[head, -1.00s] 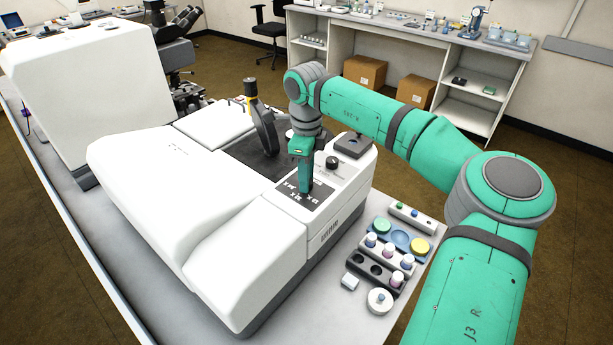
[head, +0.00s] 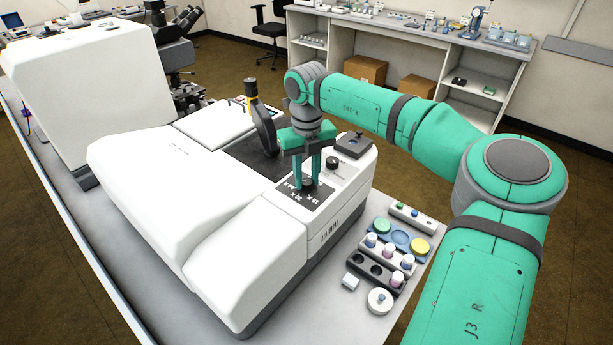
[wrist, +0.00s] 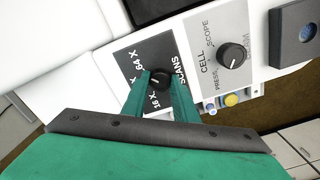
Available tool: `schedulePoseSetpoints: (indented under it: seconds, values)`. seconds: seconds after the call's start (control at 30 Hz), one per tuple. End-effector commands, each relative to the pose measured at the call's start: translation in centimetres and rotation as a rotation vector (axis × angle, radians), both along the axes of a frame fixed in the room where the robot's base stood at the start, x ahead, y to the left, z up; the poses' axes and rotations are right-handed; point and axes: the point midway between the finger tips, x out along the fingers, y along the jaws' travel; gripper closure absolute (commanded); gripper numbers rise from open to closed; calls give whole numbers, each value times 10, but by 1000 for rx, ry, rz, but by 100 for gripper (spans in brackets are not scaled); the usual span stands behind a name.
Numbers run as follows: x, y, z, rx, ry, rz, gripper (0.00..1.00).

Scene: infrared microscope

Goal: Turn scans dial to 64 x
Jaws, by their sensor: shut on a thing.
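The black scans dial (wrist: 159,81) sits on a dark label panel (wrist: 128,62) marked SCANS, with 16 X and 64 X readable and a label between them partly covered. My gripper (wrist: 157,76) points down with one green finger on each side of the dial, shut on it. In the head view my gripper (head: 306,176) stands over the same panel, and the dial (head: 307,184) shows between the fingertips. A short pale mark shows on the dial's top, but its exact heading is hard to tell.
A second black knob (wrist: 231,55), labelled CELL and SCOPE, stands beside the panel. The white instrument (head: 230,240) fills the table's middle. Racks with coloured caps (head: 385,248) and a round white container (head: 380,301) stand at its right.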

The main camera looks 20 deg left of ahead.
Motion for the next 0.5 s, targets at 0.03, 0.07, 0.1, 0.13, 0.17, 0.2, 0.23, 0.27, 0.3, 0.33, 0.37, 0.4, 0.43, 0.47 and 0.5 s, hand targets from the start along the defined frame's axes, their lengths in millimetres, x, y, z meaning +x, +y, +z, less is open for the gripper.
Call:
schedulePoseSetpoints:
  seconds: [0.03, 0.07, 0.1, 0.13, 0.17, 0.2, 0.23, 0.27, 0.3, 0.33, 0.37, 0.4, 0.43, 0.47, 0.5]
  values:
    - [0, 1, 1, 2, -2, -30, 96]
    - [0, 1, 1, 2, -2, -49, 96]
    - [0, 2, 1, 2, -2, -74, 96]
    - [0, 2, 1, 2, -2, -91, 96]
    - [0, 2, 1, 3, -2, -108, 96]
    - [0, 2, 1, 2, -1, -128, 96]
    - [0, 2, 1, 2, -1, -141, 96]
    - [0, 2, 1, 2, -1, -154, 96]
    - [0, 1, 1, 2, -1, -169, 96]
    - [0, 1, 1, 2, -1, -178, 96]
    - [0, 1, 1, 2, -1, -188, 96]
    - [0, 1, 1, 2, -1, -198, 96]
    - [0, 1, 1, 2, -1, -204, 96]
    - [0, 1, 1, 2, -1, -210, 96]
    - [0, 1, 1, 2, -1, -217, 96]
